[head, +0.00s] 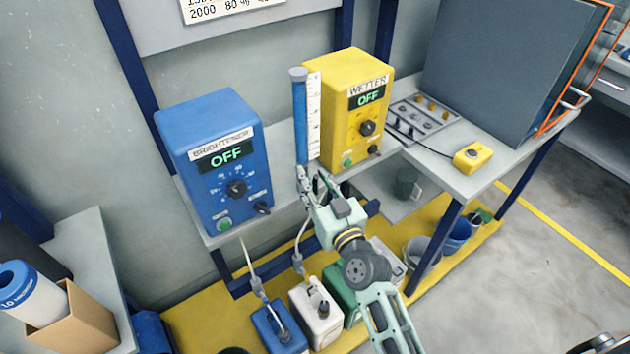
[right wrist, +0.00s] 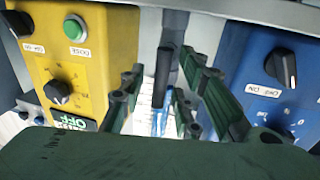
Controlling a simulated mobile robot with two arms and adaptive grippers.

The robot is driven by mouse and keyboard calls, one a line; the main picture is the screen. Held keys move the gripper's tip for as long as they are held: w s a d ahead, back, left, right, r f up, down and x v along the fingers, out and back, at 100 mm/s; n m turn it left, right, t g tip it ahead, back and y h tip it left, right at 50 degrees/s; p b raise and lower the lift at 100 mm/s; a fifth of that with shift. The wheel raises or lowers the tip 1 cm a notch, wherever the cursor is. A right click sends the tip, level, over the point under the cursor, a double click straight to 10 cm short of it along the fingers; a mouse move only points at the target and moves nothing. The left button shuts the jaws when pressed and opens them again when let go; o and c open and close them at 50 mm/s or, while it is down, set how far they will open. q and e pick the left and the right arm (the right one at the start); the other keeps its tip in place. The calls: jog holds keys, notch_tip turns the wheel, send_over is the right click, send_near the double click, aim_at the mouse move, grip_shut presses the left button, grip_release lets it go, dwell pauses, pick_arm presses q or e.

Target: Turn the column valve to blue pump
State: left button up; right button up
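The blue pump (head: 215,165), labelled BRIGHTENER and reading OFF, stands on the bench at left. The yellow pump (head: 350,110), labelled WETTER and also reading OFF, stands to its right. An upright column (head: 300,118) of blue liquid with a white scale stands between them. My right gripper (head: 312,178) is at the column's foot and hides the valve there in the head view. In the right wrist view its fingers (right wrist: 170,105) are open, with a dark valve lever (right wrist: 165,72) showing in the gap. I cannot tell whether they touch it. My left gripper is not in view.
Below the bench, several jugs, including a blue one (head: 278,328) and a white one (head: 316,312), stand on a yellow platform, with tubes rising. A yellow button box (head: 472,156) lies on the bench at right. A cardboard box (head: 75,320) is at lower left.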

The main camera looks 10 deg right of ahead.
jog(key=shift+c, duration=0.5)
grip_shut()
dwell(0.5)
